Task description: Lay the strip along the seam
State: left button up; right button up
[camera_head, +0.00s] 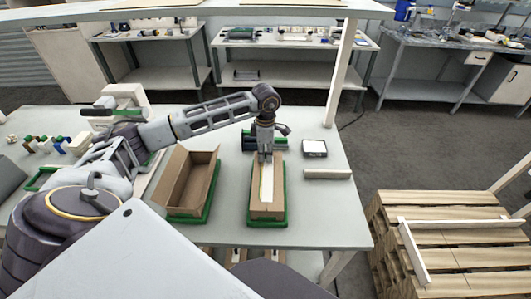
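A closed-looking cardboard box (277,200) stands in a green tray (268,223) near the table's front edge. A pale, cream strip (266,186) runs lengthwise along the middle of its top, from the far end towards the near end. I cannot tell whether all of it touches the box. My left gripper (265,158) points straight down at the strip's far end. Its fingers look close together, but they are too small to tell whether they hold the strip. My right gripper is not in view.
An open, empty cardboard box (186,190) in another green tray stands just left. A dark device with a white top (314,148) and a pale bar (327,174) lie to the right. Small bottles (45,145) stand far left. The table's front right is clear.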

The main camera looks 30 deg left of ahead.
pick_arm(q)
jog(key=shift+o, duration=0.8)
notch_tip(320, 180, up, 12)
dwell(0.3)
dwell(0.7)
